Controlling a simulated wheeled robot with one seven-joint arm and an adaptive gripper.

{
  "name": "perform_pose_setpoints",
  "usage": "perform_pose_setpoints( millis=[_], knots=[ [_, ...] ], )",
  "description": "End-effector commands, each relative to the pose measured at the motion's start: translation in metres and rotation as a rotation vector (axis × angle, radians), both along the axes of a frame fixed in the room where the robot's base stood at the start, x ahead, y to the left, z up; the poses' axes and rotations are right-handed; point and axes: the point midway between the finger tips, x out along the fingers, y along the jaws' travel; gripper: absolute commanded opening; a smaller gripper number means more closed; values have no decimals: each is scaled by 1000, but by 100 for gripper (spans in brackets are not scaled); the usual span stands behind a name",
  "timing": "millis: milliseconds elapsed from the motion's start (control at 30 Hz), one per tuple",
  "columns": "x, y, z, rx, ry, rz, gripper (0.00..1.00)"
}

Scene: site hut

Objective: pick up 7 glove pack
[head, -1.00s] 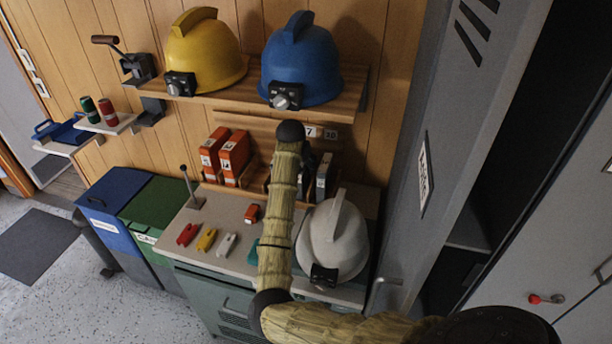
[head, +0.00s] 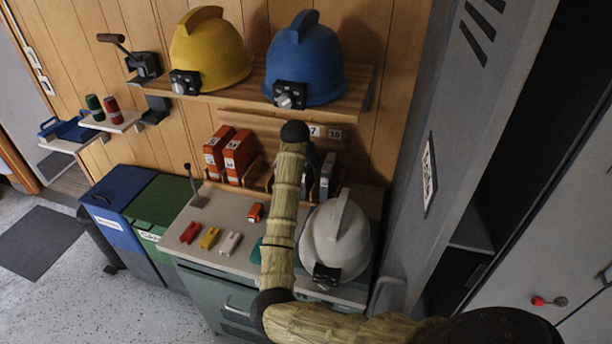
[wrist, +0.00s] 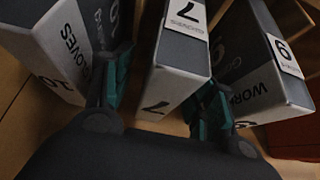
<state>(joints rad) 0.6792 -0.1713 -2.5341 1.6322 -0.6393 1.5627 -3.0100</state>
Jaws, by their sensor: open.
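The 7 glove pack (wrist: 178,62) is a grey and white box marked 7, in the middle of the wrist view. My gripper (wrist: 160,92) is open, with one teal-padded finger on each side of this pack. I cannot tell whether the pads touch it. A pack marked 10 and GLOVES (wrist: 48,48) stands close on the left, and a pack marked 9 (wrist: 262,75) stands close on the right. In the head view my arm covers the gripper and most of the 7 pack, below a shelf label reading 7 (head: 314,131).
Orange packs (head: 237,157) stand left of my arm. A white helmet (head: 335,240) sits on the cabinet just right of it. The blue helmet (head: 305,65) and yellow helmet (head: 210,55) rest on the shelf above. A grey locker (head: 425,130) bounds the right side.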

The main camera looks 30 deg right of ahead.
Motion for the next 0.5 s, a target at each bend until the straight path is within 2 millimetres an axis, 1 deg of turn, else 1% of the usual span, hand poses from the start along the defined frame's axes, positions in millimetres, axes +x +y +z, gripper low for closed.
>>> perform_pose_setpoints(
  millis=[67, 167, 300, 367, 400, 500],
  knots=[
    [0, 0, 0, 0, 0, 0, 56],
    [0, 0, 0, 0, 0, 0, 40],
    [0, 0, 0, 0, 0, 0, 14],
    [0, 0, 0, 0, 0, 0, 3],
    [0, 0, 0, 0, 0, 0, 0],
    [0, 0, 0, 0, 0, 0, 0]
  ],
)
